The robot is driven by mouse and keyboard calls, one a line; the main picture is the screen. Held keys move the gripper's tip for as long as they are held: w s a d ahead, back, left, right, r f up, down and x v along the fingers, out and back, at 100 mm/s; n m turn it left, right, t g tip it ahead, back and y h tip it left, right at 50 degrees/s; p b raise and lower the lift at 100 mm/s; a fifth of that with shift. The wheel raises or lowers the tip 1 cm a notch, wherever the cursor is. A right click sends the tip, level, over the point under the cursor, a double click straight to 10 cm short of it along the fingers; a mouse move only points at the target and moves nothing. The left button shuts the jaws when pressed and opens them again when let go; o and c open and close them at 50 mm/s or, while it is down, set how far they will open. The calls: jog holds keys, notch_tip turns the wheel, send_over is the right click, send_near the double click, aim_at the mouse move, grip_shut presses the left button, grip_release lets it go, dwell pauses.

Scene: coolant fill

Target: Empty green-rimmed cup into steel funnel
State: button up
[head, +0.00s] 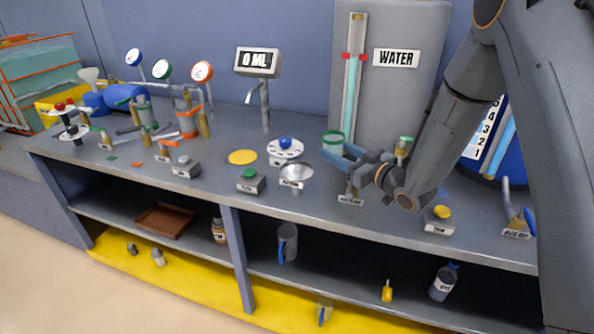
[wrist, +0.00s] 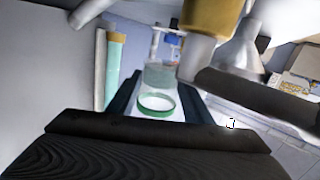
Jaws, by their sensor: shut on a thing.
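The green-rimmed cup (head: 333,137) is held up over the counter in the head view, its rim upward and roughly level. My gripper (head: 337,152) is shut on it, reaching in from the right. In the wrist view the cup (wrist: 157,102) sits between the two dark fingers, its green rim showing as a ring. The steel funnel (head: 296,171) stands near the counter's front edge, below and left of the cup and apart from it. My fingers hide part of the cup's side, and I cannot tell how much is in it.
A white round stand with a blue knob (head: 286,147) is just behind the funnel. A grey button box with a green top (head: 250,180) is left of it. A brass valve (head: 402,149) stands close behind my wrist. A yellow disc (head: 243,157) lies on clear counter.

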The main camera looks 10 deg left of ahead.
aim_at(327, 148)
jog(key=shift+s+a+r+n+h+p, duration=0.25)
jog(key=shift+s+a+r+n+p, duration=0.25)
jog(key=shift+n, duration=0.55)
jog(key=shift+s+a+r+n+h+p, duration=0.3)
jog(key=shift+s+a+r+n, duration=0.25)
jog(key=shift+n, duration=0.5)
jog(key=shift+a+f, duration=0.1)
jog(key=shift+f, duration=0.1)
jog(key=shift+s+a+f+n+h, duration=0.25)
jog(key=shift+s+a+n, duration=0.1)
jog(key=shift+n, duration=0.35)
jog(key=shift+a+r+n, duration=0.15)
jog(key=shift+r+n, duration=0.25)
jog(key=shift+n, duration=0.2)
jog(key=shift+r+n+t+h+p, duration=0.3)
jog(key=shift+r+n+t+p, duration=0.15)
jog(key=shift+n, duration=0.45)
jog(key=shift+s+f+n, duration=0.1)
jog(key=shift+f+n, duration=0.2)
jog(key=shift+n, duration=0.4)
jog(key=shift+a+r+n+h, duration=0.15)
jog(key=shift+r+n+h, duration=0.25)
jog(key=shift+n, duration=0.3)
dwell(0.8)
jog(key=shift+s+a+f+n+t+b, duration=0.25)
jog(key=shift+s+a+f+n+b, duration=0.1)
jog(key=shift+s+a+n+b, duration=0.3)
dwell(0.6)
